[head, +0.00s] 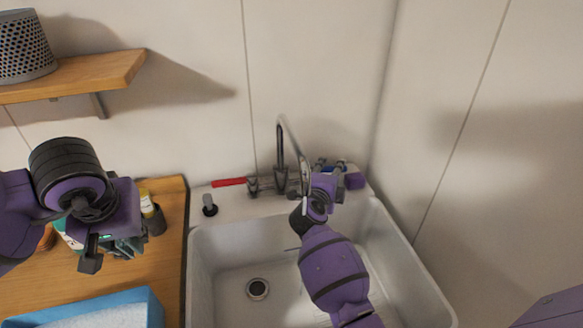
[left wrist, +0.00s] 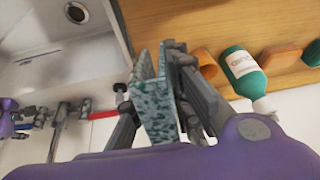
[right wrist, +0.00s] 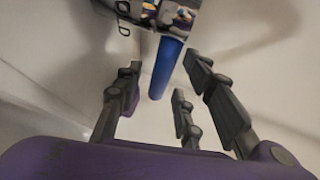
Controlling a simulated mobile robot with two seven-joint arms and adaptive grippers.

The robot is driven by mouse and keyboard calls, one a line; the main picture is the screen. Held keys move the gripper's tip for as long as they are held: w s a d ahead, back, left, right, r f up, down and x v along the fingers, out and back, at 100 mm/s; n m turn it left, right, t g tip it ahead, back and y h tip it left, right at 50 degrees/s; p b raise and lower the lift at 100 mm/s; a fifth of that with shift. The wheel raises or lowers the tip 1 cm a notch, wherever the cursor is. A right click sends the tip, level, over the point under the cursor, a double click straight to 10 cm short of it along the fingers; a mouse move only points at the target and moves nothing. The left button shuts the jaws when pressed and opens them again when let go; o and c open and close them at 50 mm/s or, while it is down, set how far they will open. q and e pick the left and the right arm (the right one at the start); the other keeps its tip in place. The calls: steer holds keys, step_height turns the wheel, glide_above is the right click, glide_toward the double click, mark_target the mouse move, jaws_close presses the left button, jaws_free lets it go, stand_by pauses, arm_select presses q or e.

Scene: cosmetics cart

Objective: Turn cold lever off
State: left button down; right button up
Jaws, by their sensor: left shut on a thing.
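The blue cold lever (right wrist: 166,66) sticks out between the open fingers of my right gripper (right wrist: 158,88) in the right wrist view; contact cannot be told. In the head view my right gripper (head: 322,168) is at the right end of the faucet (head: 281,178) and hides most of the lever. The red lever (head: 229,182) points left from the faucet and also shows in the left wrist view (left wrist: 103,115). My left gripper (head: 105,255) is shut on a speckled green and white slab (left wrist: 155,105) above the wooden counter.
The white sink (head: 225,255) with its drain (head: 258,289) lies below the faucet. A wall rises close on the right. On the counter (head: 170,215) are a green bottle (left wrist: 243,72), a dark cup (head: 155,222) and a blue tray (head: 155,308). A wooden shelf (head: 95,75) is above.

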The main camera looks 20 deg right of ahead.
steer(key=shift+x, duration=1.15)
steer(key=shift+r, duration=0.1)
jaws_close()
